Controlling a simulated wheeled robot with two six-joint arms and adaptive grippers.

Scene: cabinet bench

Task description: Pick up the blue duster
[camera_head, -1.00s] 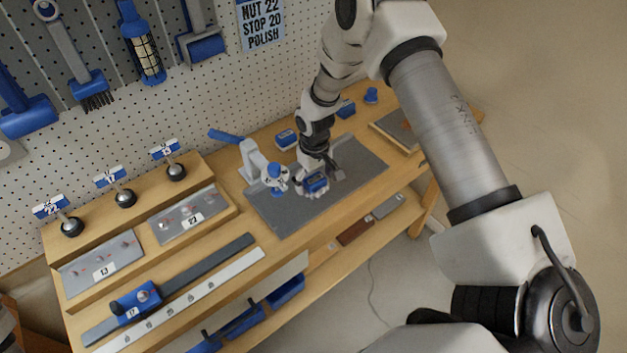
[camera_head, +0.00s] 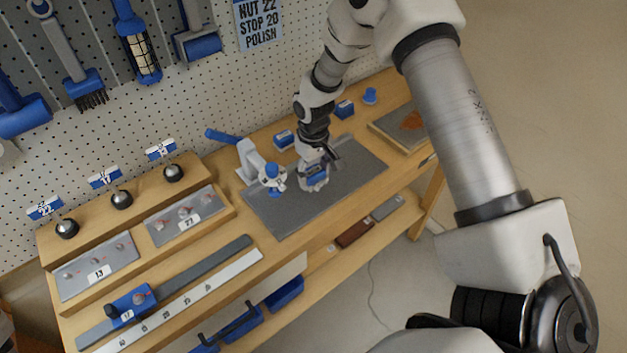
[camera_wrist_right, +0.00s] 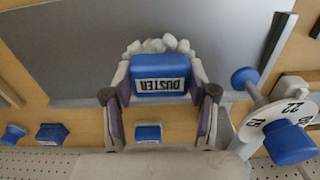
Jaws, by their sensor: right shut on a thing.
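The blue duster (camera_wrist_right: 160,74), with a white fluffy edge and a "DUSTER" label, sits between the fingers of my right gripper (camera_wrist_right: 160,88) in the wrist view. The fingers close on it from both sides. In the head view the right gripper (camera_head: 314,168) points down over the grey mat, with the duster (camera_head: 314,184) at its fingertips. I cannot tell whether the duster touches the mat. My left gripper is not in view.
A blue-handled press (camera_head: 250,160) with a numbered dial stands close to the left of the duster. Small blue blocks (camera_head: 284,138) lie behind the grey mat (camera_head: 350,185). A framed tray (camera_head: 400,125) is at the right. The mat's front right is clear.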

